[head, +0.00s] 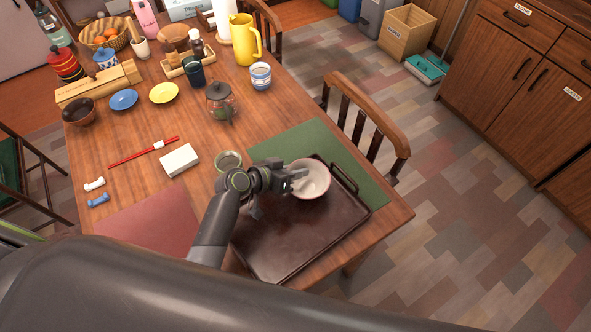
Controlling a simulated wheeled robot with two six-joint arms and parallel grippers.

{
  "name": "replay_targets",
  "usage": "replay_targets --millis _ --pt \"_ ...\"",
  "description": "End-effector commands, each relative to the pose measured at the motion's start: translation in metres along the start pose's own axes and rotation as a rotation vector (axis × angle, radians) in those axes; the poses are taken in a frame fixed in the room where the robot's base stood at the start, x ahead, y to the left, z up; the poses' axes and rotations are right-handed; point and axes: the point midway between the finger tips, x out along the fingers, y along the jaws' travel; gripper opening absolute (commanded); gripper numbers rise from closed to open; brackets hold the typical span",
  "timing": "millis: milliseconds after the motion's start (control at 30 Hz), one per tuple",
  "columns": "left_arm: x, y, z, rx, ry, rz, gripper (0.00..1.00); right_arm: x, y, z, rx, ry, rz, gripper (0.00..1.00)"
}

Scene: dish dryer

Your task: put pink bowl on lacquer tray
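The pink bowl (315,183), pale inside with a pinkish rim, is at the far end of the dark lacquer tray (290,238). It looks upright and overlaps the tray's far part. I cannot tell whether it rests on the tray or is held just above it. My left gripper (299,178) is at the bowl's left rim, its fingers overlapping the rim and inside. Whether the fingers are closed on the rim is not clear. The gripper and forearm hide part of the bowl's left side and the tray's left edge. My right gripper is not in view.
A green placemat (302,139) lies under the tray's far end. A glass jar (221,103), a small round container (228,161) and a white box (179,160) stand nearby. A chair (368,120) is at the table's right edge. The red placemat (150,225) is bare.

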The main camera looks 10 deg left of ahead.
Motion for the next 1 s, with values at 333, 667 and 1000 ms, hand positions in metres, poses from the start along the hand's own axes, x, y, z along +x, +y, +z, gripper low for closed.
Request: replay_targets --millis 333,667,1000 --pt "0.000 0.000 0.000 0.000 -0.001 0.000 0.43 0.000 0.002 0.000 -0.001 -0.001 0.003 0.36" --pt "-0.017 0.000 -0.001 0.000 0.000 -0.002 0.43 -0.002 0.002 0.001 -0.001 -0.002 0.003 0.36" --pt "-0.082 -0.001 0.000 0.003 -0.002 -0.003 0.43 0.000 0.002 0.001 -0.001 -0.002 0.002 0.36"
